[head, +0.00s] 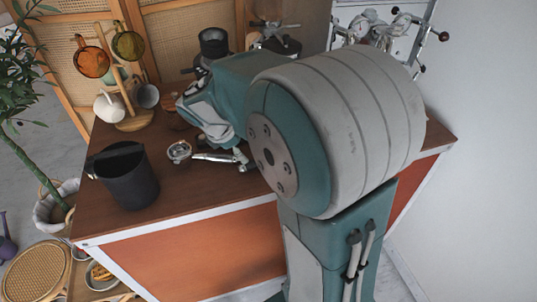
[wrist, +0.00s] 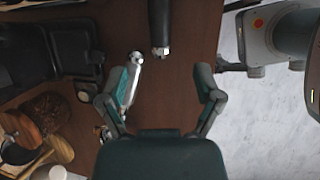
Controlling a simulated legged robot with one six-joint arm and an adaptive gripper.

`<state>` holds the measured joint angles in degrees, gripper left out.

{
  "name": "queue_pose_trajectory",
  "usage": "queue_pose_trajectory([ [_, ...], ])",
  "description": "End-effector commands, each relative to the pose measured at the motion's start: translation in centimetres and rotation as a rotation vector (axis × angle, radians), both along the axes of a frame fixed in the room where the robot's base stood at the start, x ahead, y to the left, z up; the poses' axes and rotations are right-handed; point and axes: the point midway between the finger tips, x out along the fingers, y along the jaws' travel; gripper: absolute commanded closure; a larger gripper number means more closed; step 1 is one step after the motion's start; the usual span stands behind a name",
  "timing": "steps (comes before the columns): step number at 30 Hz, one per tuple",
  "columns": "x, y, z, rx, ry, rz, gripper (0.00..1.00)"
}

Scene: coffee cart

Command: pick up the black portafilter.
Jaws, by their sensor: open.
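In the wrist view, a black handle with a silver metal end (wrist: 160,22) comes in from the top edge; it looks like the black portafilter, and its far part is out of view. My gripper (wrist: 168,70) is open and empty. The handle's metal end lies ahead of the gap between the fingers, slightly left of its middle, apart from both. In the head view my gripper (head: 225,137) is over the cart top, partly covered by my arm. My arm hides most of the black portafilter there.
A silver-handled portafilter (head: 179,151) lies beside it; its metal handle (wrist: 131,80) shows close to the left finger. A black bin (head: 125,176) stands at the front left of the wooden top. A cup tree (head: 132,122) stands behind. A dark tray (wrist: 45,50) lies left.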

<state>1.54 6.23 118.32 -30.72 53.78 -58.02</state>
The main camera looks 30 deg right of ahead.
Motion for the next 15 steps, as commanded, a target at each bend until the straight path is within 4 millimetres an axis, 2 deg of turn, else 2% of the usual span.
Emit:
queue_pose_trajectory([
  [6,0.2,-1.7,-3.3,0.002,0.004,-0.006,0.17],
  [11,0.3,-2.0,-4.5,0.001,0.001,-0.006,0.17],
  [15,0.4,-2.7,-6.1,0.002,0.004,-0.006,0.17],
])
